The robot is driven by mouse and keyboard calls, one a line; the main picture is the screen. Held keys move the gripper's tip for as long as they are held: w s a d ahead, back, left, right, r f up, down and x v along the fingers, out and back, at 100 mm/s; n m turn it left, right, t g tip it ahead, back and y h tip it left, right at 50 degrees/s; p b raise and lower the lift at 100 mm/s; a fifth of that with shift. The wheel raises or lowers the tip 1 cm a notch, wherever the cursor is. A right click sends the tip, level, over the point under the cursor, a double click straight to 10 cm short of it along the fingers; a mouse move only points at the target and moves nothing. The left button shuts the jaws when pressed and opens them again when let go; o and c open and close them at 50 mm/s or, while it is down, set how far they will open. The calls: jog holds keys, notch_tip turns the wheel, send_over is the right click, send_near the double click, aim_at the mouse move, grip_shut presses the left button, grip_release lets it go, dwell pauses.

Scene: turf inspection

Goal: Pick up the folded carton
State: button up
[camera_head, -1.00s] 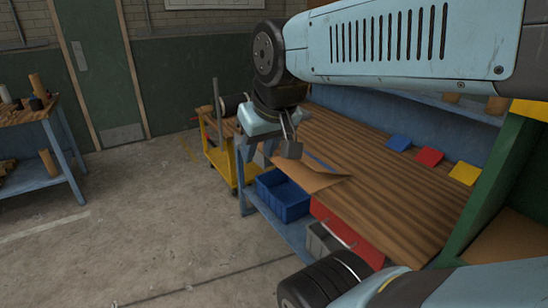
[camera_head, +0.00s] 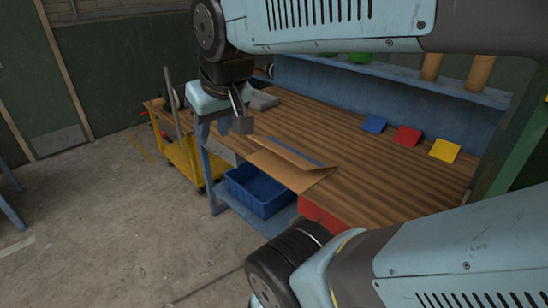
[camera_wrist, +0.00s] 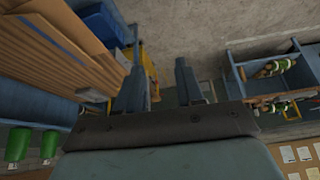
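The folded carton (camera_head: 285,170) is a flat brown sheet with a raised flap. It lies at the front edge of the wooden workbench (camera_head: 360,165), partly overhanging it, with a blue strip along its back side. My gripper (camera_head: 223,128) is in the air to the left of the carton in the head view, apart from it. In the wrist view my gripper (camera_wrist: 160,85) shows two separated fingers with nothing between them.
A blue bin (camera_head: 258,192) sits on the shelf below the carton. A yellow cart (camera_head: 185,160) stands at the bench's left end. Blue (camera_head: 374,124), red (camera_head: 408,135) and yellow (camera_head: 444,150) cards lie at the back. Open concrete floor lies left.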

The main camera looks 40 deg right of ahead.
jog(key=w+d+f+m+g+h, duration=0.2)
jog(key=w+d+f+g+h, duration=0.5)
jog(key=w+d+f, duration=0.65)
jog(key=n+t+h, duration=0.2)
jog(key=n+h, duration=0.1)
jog(key=h, duration=0.3)
send_near(280, 149)
jog(key=x, duration=0.5)
jog(key=shift+w+a+f, duration=0.1)
jog(key=shift+w+f, duration=0.15)
jog(key=shift+f, duration=0.2)
jog(key=shift+x, duration=2.7)
jog(key=shift+r, duration=0.25)
jog(key=shift+c, duration=0.4)
grip_shut()
